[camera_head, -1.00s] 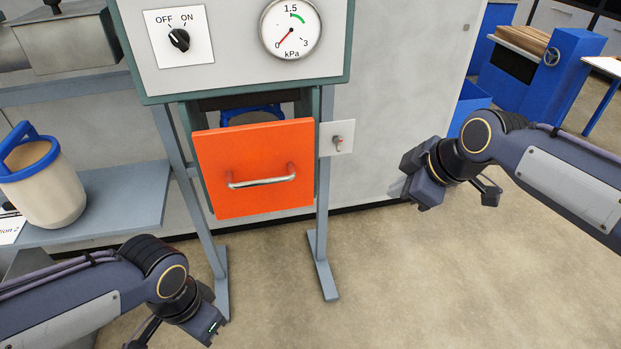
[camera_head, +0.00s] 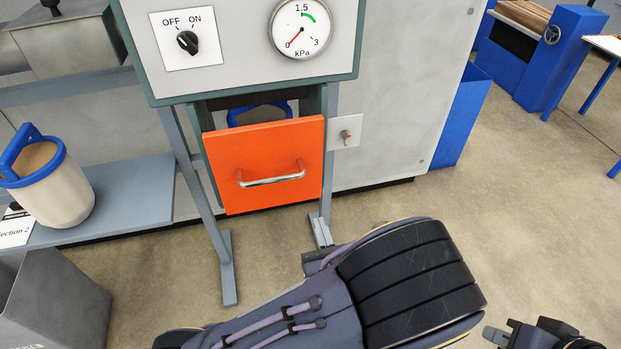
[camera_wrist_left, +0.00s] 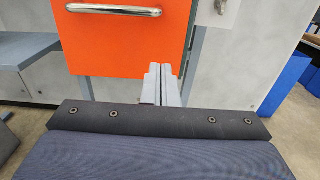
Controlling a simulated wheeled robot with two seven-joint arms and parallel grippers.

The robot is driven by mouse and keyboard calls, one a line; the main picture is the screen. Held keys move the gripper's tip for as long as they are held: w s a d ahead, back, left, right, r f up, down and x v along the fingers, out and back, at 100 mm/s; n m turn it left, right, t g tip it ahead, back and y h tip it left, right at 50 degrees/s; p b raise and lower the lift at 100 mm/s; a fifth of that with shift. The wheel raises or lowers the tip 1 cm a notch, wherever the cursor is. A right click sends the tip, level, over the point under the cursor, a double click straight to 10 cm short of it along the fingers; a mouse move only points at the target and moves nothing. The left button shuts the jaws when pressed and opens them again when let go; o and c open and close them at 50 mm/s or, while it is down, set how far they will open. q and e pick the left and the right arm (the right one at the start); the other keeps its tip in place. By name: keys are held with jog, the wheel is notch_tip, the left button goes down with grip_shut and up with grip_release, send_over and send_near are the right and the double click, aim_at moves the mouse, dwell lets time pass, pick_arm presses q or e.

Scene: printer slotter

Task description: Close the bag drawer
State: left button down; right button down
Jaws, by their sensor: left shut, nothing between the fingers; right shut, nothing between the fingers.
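The drawer with the orange front (camera_head: 285,145) stands pulled out from the machine; its open top shows behind the front. A metal bar handle (camera_head: 271,180) crosses the front. A blue-rimmed thing (camera_head: 258,113), partly hidden by the front, shows inside. My left gripper (camera_head: 320,231) is shut and empty, just below the drawer's lower right corner in the picture. In the left wrist view its fingers (camera_wrist_left: 162,84) point up near the lower right edge of the orange front (camera_wrist_left: 125,45); I cannot tell if they touch. My right gripper (camera_head: 493,334) is shut at the bottom right, away from the drawer.
The machine panel with an off/on knob (camera_head: 187,42) and a pressure gauge (camera_head: 300,27) sits above the drawer. A small switch plate (camera_head: 346,132) is right of it. A shelf (camera_head: 140,195) with a blue-rimmed bucket (camera_head: 62,190) stands left. A grey bin (camera_head: 60,305) is lower left.

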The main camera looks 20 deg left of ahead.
pick_arm(q)
jog(key=x, duration=1.4)
jog(key=shift+s, duration=0.1)
